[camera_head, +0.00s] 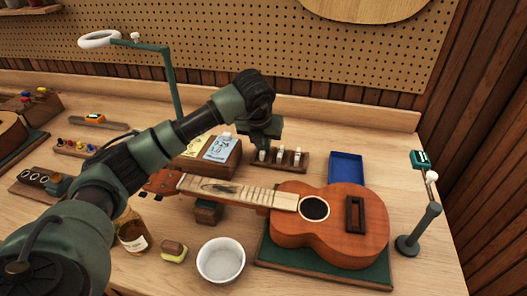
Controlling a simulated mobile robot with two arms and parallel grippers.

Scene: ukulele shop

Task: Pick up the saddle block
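A dark wooden block with several small white upright pieces, which looks like the saddle block (288,165), stands on the bench behind the ukulele's neck. My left gripper (263,142) reaches in from the left and points down just above and behind the left part of the block. Its fingers are dark and small in view, so I cannot tell whether they are open or touch a white piece. My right gripper is out of view.
The ukulele (290,237) lies on a green mat (330,276) in front of the block. A blue tray (346,168) is to the right, and a box with cards (218,150) is to the left. A white bowl (221,260), bottle (132,232) and stand (408,245) are nearer.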

